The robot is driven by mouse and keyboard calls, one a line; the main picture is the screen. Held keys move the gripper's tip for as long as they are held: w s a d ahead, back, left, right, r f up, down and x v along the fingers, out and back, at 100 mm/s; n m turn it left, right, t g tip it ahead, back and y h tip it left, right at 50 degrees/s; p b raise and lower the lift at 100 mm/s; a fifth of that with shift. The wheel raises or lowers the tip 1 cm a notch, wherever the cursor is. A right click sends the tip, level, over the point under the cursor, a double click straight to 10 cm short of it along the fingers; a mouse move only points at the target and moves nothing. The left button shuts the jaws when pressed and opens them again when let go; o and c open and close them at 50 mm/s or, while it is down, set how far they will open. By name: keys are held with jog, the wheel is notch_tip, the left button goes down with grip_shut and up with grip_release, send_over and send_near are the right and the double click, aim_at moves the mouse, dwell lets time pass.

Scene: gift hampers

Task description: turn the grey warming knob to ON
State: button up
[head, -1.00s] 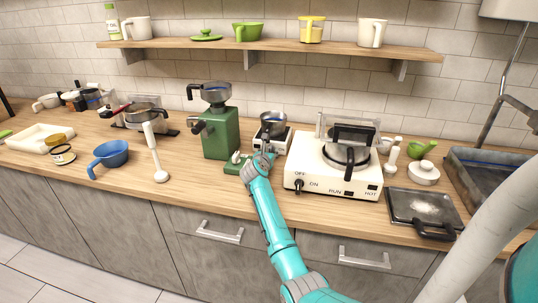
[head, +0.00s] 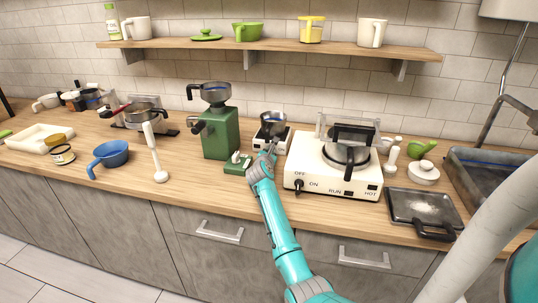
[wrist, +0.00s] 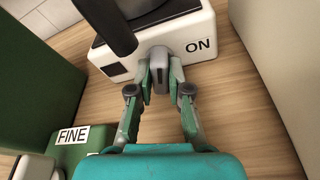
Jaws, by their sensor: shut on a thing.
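The grey warming knob (wrist: 160,59) is on the front of a small white warmer (wrist: 190,28), with the ON label (wrist: 199,45) to its right in the wrist view. My gripper (wrist: 160,78) is shut on the knob, one finger on each side. The knob's long side runs roughly up and down in this view, and its pointer mark is not clear. In the head view the warmer (head: 286,142) stands at the back of the counter with a dark pan (head: 272,125) on it, and my gripper (head: 268,152) covers the knob.
A green grinder (head: 220,135) and a green base labelled FINE (wrist: 73,140) stand close to the left.

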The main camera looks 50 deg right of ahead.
dwell(0.3)
jog(key=m+t, duration=0.1)
jog(key=m, duration=0.2)
jog(key=shift+s, duration=0.1)
jog(key=shift+f+m, duration=0.1)
jog(key=shift+m, duration=0.2)
